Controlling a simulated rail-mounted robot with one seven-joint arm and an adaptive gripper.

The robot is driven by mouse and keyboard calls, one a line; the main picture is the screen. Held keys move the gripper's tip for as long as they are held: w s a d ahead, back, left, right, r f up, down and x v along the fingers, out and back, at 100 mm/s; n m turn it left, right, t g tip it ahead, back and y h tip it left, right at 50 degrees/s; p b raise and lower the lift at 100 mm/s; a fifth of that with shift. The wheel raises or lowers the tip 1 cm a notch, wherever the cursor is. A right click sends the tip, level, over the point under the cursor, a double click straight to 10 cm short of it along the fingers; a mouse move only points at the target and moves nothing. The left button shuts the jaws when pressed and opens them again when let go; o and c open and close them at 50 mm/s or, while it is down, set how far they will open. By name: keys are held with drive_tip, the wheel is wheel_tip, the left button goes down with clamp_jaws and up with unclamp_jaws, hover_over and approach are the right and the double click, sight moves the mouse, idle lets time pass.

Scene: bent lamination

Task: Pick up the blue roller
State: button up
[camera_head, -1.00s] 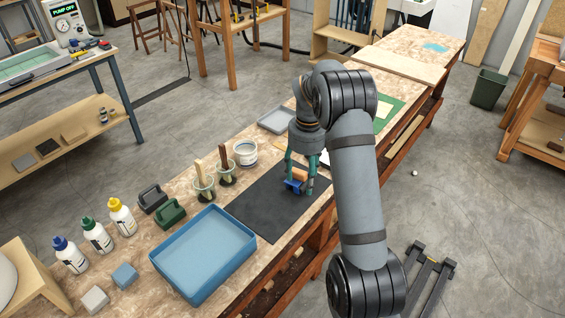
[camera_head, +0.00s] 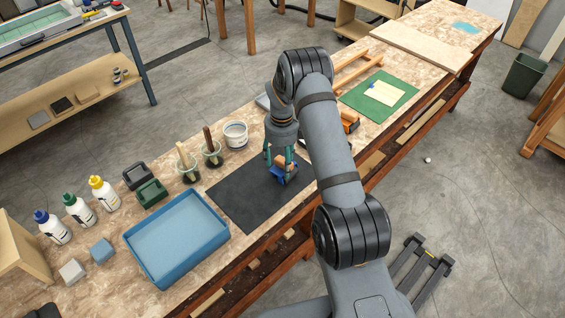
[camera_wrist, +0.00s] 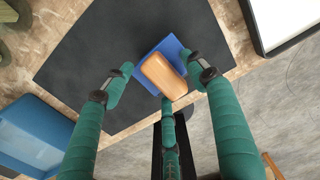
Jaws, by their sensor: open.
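The blue roller (camera_head: 288,175) sits on a black mat on the bench, with an orange-tan wooden handle on top. In the wrist view its blue body (camera_wrist: 172,47) shows around the wooden handle (camera_wrist: 163,74). My gripper (camera_head: 280,168) is low over the mat at the roller. In the wrist view my gripper (camera_wrist: 162,85) has green fingers spread, one to the left of the roller, one to the right and one below it. The fingers are open around the wooden handle. Whether any finger touches the roller I cannot tell.
The black mat (camera_head: 240,200) has bare room left of the roller. A blue tray (camera_head: 178,238) stands to its left. Brush cups (camera_head: 212,155) and a white tub (camera_head: 235,134) stand behind. A green mat (camera_head: 378,95) lies further right. The bench's front edge is close.

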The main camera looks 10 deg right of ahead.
drive_tip(key=shift+f, duration=0.1)
drive_tip(key=shift+c, duration=1.3)
drive_tip(key=c, duration=1.1)
